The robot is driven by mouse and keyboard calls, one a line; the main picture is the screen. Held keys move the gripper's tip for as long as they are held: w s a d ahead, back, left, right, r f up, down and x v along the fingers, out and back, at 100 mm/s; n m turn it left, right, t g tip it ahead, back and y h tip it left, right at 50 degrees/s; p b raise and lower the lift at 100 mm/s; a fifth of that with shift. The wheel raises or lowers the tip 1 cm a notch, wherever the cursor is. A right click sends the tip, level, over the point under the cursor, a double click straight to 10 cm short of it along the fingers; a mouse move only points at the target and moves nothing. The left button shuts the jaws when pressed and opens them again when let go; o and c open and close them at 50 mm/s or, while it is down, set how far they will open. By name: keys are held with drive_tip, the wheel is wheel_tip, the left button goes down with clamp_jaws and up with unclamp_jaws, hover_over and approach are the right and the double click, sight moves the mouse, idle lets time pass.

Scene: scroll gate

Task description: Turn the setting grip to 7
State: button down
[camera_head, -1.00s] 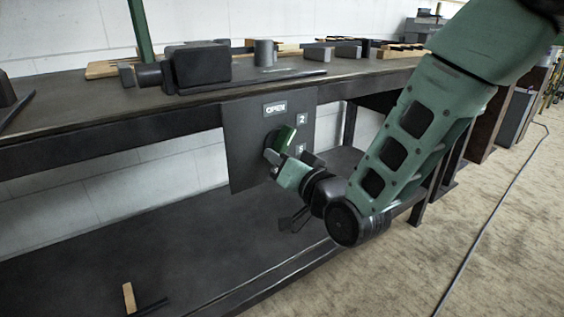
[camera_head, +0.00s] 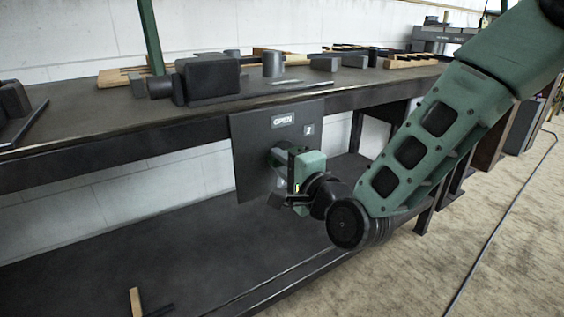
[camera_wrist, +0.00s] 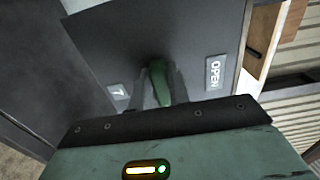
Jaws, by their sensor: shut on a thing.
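The setting grip is a green bar (camera_wrist: 159,80) on a dark panel (camera_head: 248,170) at the bench's front edge. My gripper (camera_wrist: 158,92) is shut on the grip, one finger on each side of it. In the head view my gripper (camera_head: 281,172) is at the panel and hides most of the grip. The panel's "OPEN" label (camera_head: 284,120) and "2" label (camera_head: 309,130) show there. In the wrist view the panel appears turned, with "OPEN" (camera_wrist: 215,76) to the right of the grip. A small label (camera_wrist: 117,92), possibly "7", is to the left.
The bench top (camera_head: 90,117) holds a dark machine block (camera_head: 208,80), a grey cylinder (camera_head: 273,64) and wooden pieces. A lower shelf (camera_head: 120,250) runs below the panel. A cable (camera_head: 500,215) lies on the floor at right.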

sight(282, 141)
drive_tip(key=m+p, duration=0.1)
drive_tip(key=m, duration=0.2)
drive_tip(key=r+m+p, duration=0.1)
drive_tip(key=m, duration=0.2)
drive_tip(key=d+r+m+p, duration=0.1)
drive_tip(key=m+p, duration=0.1)
drive_tip(key=m, duration=0.1)
drive_tip(key=shift+w, duration=0.3)
drive_tip(key=m, duration=0.1)
drive_tip(key=m+p, duration=0.1)
drive_tip(key=m, duration=0.1)
drive_tip(key=m+p, duration=0.1)
drive_tip(key=shift+w+d+r+m, duration=0.25)
drive_tip(key=shift+d+m, duration=0.05)
drive_tip(key=shift+m, duration=0.1)
drive_tip(key=shift+w+d+m+p, duration=0.15)
drive_tip(key=shift+m+p, duration=0.2)
drive_tip(key=shift+m, duration=0.65)
drive_tip(key=shift+w+d+m+p, duration=0.15)
drive_tip(key=shift+m+p, duration=0.2)
drive_tip(key=shift+m, duration=0.65)
drive_tip(key=shift+s, duration=0.1)
drive_tip(key=c, duration=1.3)
unclamp_jaws()
